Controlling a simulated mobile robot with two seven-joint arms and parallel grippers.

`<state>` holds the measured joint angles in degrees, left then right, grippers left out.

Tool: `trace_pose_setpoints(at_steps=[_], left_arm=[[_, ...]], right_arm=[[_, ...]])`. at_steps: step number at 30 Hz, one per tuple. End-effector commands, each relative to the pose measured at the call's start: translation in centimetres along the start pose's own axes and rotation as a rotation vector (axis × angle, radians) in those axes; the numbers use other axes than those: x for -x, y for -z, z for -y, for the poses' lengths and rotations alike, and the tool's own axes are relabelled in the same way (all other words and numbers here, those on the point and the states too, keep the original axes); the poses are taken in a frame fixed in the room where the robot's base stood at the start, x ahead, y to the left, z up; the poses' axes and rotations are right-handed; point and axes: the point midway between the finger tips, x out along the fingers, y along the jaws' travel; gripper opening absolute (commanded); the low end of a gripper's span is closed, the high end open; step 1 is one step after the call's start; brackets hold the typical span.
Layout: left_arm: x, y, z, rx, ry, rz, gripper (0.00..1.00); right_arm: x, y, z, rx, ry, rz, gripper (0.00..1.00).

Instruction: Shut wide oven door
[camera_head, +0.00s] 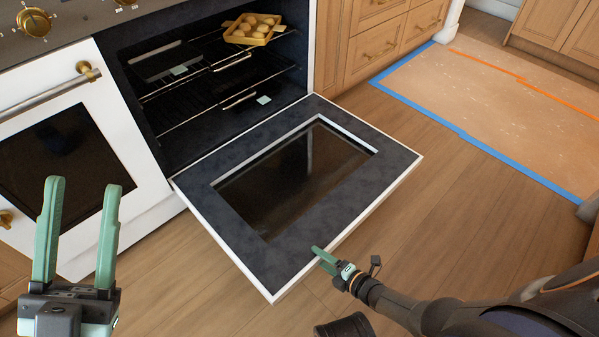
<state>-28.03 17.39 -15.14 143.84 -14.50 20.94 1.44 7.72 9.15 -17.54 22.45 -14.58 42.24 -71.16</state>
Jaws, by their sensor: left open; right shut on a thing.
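The wide oven door (395,168) is folded down, its dark inner face with a glass window turned up and its white edge outward. The wide oven (150,110) stands open behind it, with racks inside. My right gripper (318,254) is at the door's outer edge, at the near right side, and is shut on the door edge; the exact contact is small and partly hidden. My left gripper (80,215) is open and empty, with its green fingers apart, in front of the smaller closed oven door (140,170) at the left.
A tray of round brown items (236,39) sits on the upper rack. Wooden drawers (385,40) stand right of the oven. Blue tape (470,138) borders a brown floor covering (500,95) at the right. The wood floor (450,225) right of the door is clear.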

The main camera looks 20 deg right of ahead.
Motion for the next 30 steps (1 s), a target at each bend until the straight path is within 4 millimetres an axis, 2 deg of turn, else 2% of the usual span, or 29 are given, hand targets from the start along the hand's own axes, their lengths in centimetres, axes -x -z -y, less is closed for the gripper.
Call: trace_pose_setpoints(at_steps=[1, 7, 30], left_arm=[[0.0, 0.0, 0.0, 0.0, 0.0, 0.0, 0.5], [0.0, 0.0, 0.0, 0.0, 0.0, 0.0, 0.5], [-2.8, 3.5, 2.2, 0.027, 0.017, -0.027, 0.5]], right_arm=[[0.1, 0.0, 0.1, 0.0, 0.004, 0.0, 0.26], [0.1, 0.0, 0.2, 0.0, 0.005, 0.001, 0.06], [1.2, 0.0, -3.3, -0.001, 0.062, 0.001, 0.06]])
